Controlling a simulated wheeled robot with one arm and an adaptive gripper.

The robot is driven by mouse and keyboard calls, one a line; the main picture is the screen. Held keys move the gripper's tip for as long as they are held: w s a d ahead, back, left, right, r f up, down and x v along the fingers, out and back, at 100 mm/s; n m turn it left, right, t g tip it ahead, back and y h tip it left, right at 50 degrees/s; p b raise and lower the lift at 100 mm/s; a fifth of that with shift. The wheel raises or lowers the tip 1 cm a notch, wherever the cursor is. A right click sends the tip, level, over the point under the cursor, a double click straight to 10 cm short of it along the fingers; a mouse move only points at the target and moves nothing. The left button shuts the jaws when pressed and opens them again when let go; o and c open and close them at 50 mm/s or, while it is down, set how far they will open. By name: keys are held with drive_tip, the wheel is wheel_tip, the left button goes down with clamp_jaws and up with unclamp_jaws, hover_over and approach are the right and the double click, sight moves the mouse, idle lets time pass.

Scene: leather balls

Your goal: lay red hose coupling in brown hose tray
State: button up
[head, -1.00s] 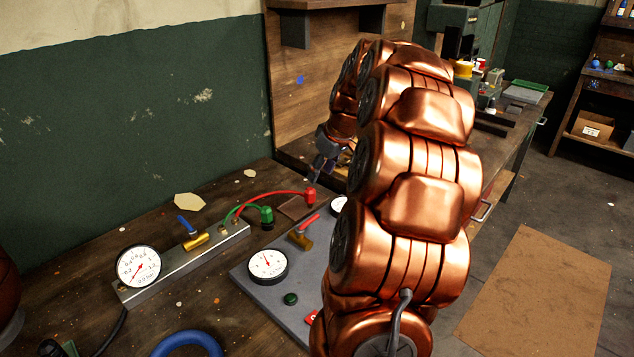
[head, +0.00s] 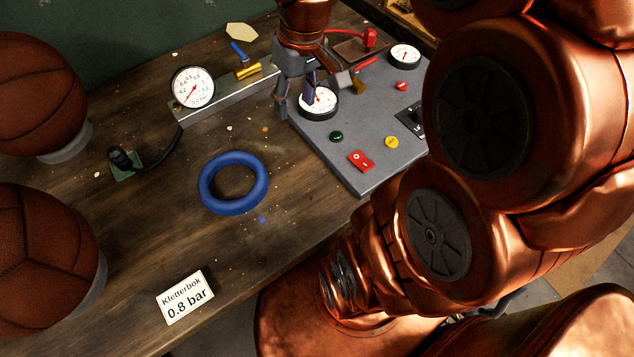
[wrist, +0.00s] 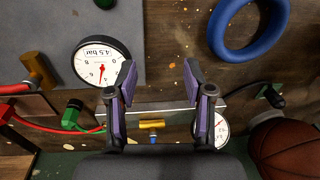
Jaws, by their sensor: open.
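The red hose coupling (head: 371,38) sits at the end of the red hose, at the far right edge of the brown hose tray (head: 350,50). I cannot tell whether it rests in the tray or just beside it. My gripper (head: 296,100) is open and empty, pointing down by the panel gauge, left of and nearer than the tray. Its spread fingers show in the wrist view (wrist: 160,80).
A grey panel (head: 355,165) carries gauges, buttons and a red-handled valve. A metal rail (head: 225,100) with a gauge and blue-handled valve is left. A green coupling (wrist: 72,114) lies near the tray. A blue ring (head: 234,183), basketballs (head: 40,95) and a sign (head: 185,297) stand around.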

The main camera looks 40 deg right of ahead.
drive_tip(key=shift+g+h, duration=0.3)
drive_tip(key=shift+g, duration=0.5)
drive_tip(key=s+a+f, duration=0.1)
drive_tip(key=s+a, duration=0.1)
drive_tip(key=s, duration=0.1)
drive_tip(key=s+a, duration=0.2)
drive_tip(key=s, duration=0.1)
drive_tip(key=s+a+f, duration=0.1)
drive_tip(key=s, duration=0.2)
drive_tip(key=shift+s+a+f, duration=0.2)
drive_tip(key=shift+a+f, duration=0.1)
drive_tip(key=shift+a, duration=0.1)
drive_tip(key=shift+m+g+h, duration=0.3)
drive_tip(key=shift+g, duration=0.1)
drive_tip(key=s, duration=0.2)
drive_tip(key=s+f, duration=0.1)
drive_tip(key=s, duration=0.1)
drive_tip(key=s+a+f, duration=0.1)
drive_tip(key=s, duration=0.1)
drive_tip(key=shift+a, duration=0.1)
